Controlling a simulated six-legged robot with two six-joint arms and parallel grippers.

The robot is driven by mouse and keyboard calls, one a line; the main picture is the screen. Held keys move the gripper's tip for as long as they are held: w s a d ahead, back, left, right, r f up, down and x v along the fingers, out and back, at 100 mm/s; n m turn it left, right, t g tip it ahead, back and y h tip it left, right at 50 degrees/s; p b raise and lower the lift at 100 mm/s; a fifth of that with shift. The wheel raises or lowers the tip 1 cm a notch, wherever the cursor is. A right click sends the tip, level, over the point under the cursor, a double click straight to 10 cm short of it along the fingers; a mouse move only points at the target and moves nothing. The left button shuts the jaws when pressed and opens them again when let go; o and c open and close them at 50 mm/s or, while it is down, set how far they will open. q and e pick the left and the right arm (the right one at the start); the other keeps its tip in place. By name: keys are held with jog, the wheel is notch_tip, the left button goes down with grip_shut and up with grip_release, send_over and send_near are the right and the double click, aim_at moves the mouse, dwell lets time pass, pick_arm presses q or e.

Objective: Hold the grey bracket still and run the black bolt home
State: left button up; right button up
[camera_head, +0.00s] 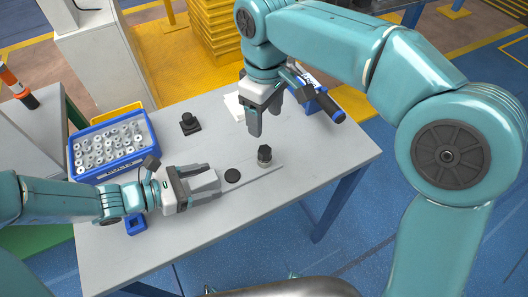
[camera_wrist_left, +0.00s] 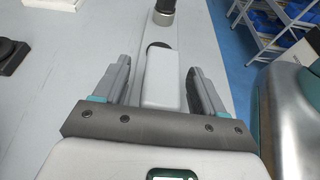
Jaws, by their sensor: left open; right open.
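The black bolt (camera_head: 264,154) stands upright at the right end of the grey bracket (camera_head: 250,176), a flat pale strip on the table. Its lower part shows at the top of the left wrist view (camera_wrist_left: 164,13). A black disc (camera_head: 232,175) lies on the strip nearer my left gripper (camera_head: 214,180). That gripper is open, low over the table, pointing right. A pale block (camera_wrist_left: 163,80) sits between its fingers with gaps on both sides; it looks like part of the bracket. My right gripper (camera_head: 265,118) is open and empty, pointing down above and behind the bolt, apart from it.
A blue tray (camera_head: 76,172) of several light metal parts stands at the table's left. A black block (camera_head: 189,123) and a white sheet (camera_head: 234,106) lie at the back. A blue tool with a dark handle (camera_head: 330,108) lies at the back right. The right front table is clear.

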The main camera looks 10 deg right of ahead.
pick_arm(q)
jog(key=v, duration=1.2)
jog(key=shift+w, duration=0.1)
